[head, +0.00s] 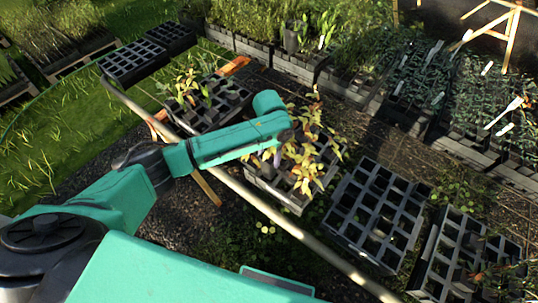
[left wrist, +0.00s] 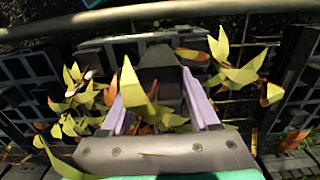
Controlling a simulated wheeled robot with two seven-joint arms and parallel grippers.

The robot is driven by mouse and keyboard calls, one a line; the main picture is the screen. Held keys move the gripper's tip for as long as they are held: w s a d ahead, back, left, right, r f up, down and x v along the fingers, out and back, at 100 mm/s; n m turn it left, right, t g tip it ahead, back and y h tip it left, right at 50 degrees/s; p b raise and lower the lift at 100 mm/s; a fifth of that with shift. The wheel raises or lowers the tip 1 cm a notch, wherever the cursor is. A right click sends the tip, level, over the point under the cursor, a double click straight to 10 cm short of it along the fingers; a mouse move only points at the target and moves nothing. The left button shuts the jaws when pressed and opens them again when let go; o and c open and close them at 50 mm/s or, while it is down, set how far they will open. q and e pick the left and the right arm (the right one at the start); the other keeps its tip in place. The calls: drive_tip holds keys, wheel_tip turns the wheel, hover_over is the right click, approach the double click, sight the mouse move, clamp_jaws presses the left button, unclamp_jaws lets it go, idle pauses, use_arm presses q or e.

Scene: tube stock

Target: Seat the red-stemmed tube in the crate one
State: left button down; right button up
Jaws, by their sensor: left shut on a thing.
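My left arm reaches in from the left, and its gripper (head: 268,168) is low over a grey crate (head: 290,203) of yellow-leaved plants. Leaves and the arm hide most of the gripper there. In the left wrist view the lilac fingers of the gripper (left wrist: 161,105) are shut on a dark grey tube (left wrist: 160,68). Yellow-green leaves (left wrist: 133,88) rise in front of the tube. I cannot tell whether the tube's lower end is inside a cell. My right gripper is out of view.
An empty-looking grey crate (head: 358,238) stands right of the plant crate, with another crate (head: 440,262) beyond. A crate with a few seedlings (head: 238,100) and a black cell tray (head: 150,55) lie farther back. A long pale rail (head: 265,207) crosses in front of the crates.

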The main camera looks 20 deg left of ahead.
use_arm(q)
drive_tip(key=shift+f+b, duration=2.25)
drive_tip(key=shift+f, duration=2.4)
drive_tip(key=shift+f, duration=0.2)
drive_tip(key=shift+c, duration=0.3)
unclamp_jaws()
wheel_tip(320, 180, up, 15)
drive_tip(key=shift+d+f+b, duration=0.15)
drive_tip(key=shift+f+b, duration=0.05)
drive_tip(key=shift+b, duration=0.35)
